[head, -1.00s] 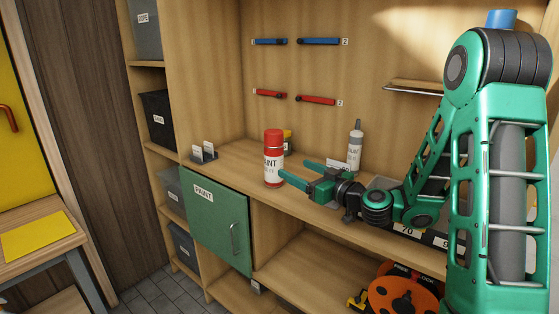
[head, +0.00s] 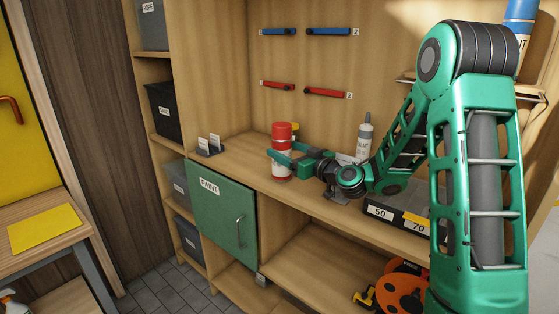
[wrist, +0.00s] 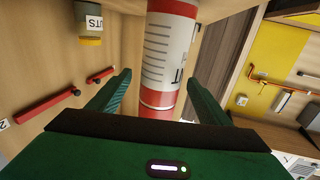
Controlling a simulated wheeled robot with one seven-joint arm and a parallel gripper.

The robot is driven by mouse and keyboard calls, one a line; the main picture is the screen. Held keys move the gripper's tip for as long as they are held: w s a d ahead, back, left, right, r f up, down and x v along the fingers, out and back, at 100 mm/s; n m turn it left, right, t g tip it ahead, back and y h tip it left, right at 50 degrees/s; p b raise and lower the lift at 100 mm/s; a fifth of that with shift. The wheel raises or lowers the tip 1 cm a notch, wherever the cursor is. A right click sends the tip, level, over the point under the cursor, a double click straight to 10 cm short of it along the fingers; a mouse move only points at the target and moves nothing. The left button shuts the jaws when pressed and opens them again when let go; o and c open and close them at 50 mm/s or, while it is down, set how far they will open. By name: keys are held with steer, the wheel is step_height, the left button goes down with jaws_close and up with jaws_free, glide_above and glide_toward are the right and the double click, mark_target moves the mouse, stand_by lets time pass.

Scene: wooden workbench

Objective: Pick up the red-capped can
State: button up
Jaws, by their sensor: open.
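The red-capped can (head: 281,133) stands upright on the wooden workbench. It has a white label with a red band at its foot. My green gripper (head: 283,157) is at the can from the right, with its jaws open and a finger on either side of the can. In the wrist view the can (wrist: 166,62) shows between and just beyond the two fingertips (wrist: 158,88). I cannot tell whether either finger touches it.
A yellow-lidded jar (wrist: 89,22) stands behind the can. A grey-white tube (head: 364,140) stands to the right, and card holders (head: 210,146) to the left. A green PAINT door (head: 222,222) is below. Red and blue tools hang on the back panel (head: 325,60).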

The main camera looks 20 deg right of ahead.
steer(key=shift+x, duration=1.4)
steer(key=shift+c, duration=0.6)
steer(key=c, duration=1.3)
steer(key=shift+r, duration=0.1)
